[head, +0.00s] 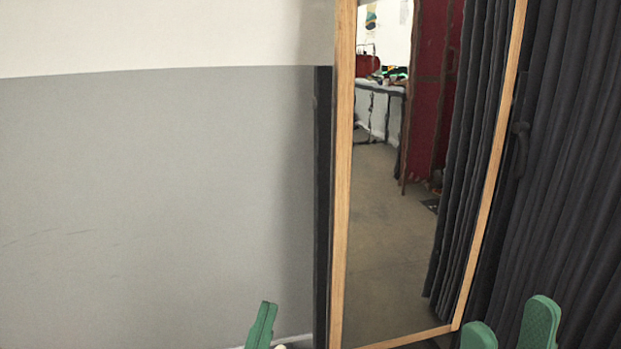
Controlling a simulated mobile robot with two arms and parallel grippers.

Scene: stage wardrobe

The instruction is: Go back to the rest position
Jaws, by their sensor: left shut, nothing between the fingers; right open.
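My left gripper (262,326) shows at the bottom edge, left of the mirror's foot. Its green fingers are together with nothing between them. My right gripper (510,335) shows at the bottom right, in front of the dark curtain. Its two green fingers stand apart with an empty gap. Both grippers are cut off by the lower edge of the picture, and my arms behind them are hidden.
A tall wood-framed mirror (341,200) stands ahead, reflecting a floor, a table and a red panel. A dark pleated curtain (570,180) hangs at the right. A grey and white wall (150,190) fills the left, with no objects before it.

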